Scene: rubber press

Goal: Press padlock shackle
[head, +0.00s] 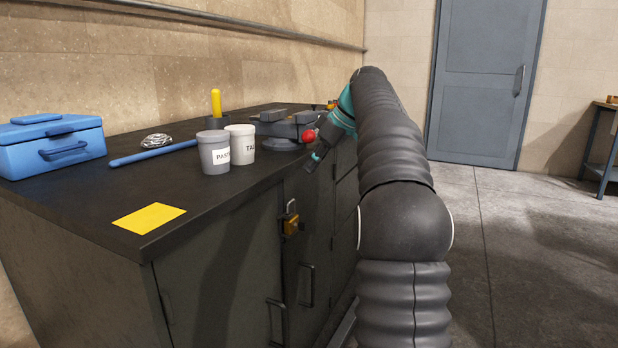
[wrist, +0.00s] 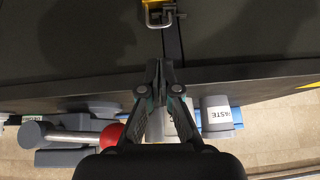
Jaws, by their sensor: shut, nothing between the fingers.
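The brass-coloured padlock (head: 290,226) hangs on the dark cabinet front in the head view, with its grey shackle (head: 291,206) above the body. In the wrist view the padlock (wrist: 155,4) is cut off by the top edge, and the pale shackle (wrist: 160,21) shows below it. My gripper (head: 312,163) is in front of the cabinet, above and to the right of the padlock in the head view. In the wrist view my gripper (wrist: 162,66) is shut and empty, its tips pointing toward the shackle with a gap between them.
The cabinet top (head: 100,200) holds a vise with a red knob (head: 309,136), two cups (head: 214,152), a blue toolbox (head: 52,145), a blue bar (head: 152,153) and a yellow sheet (head: 149,218). Cabinet handles (head: 307,286) stick out.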

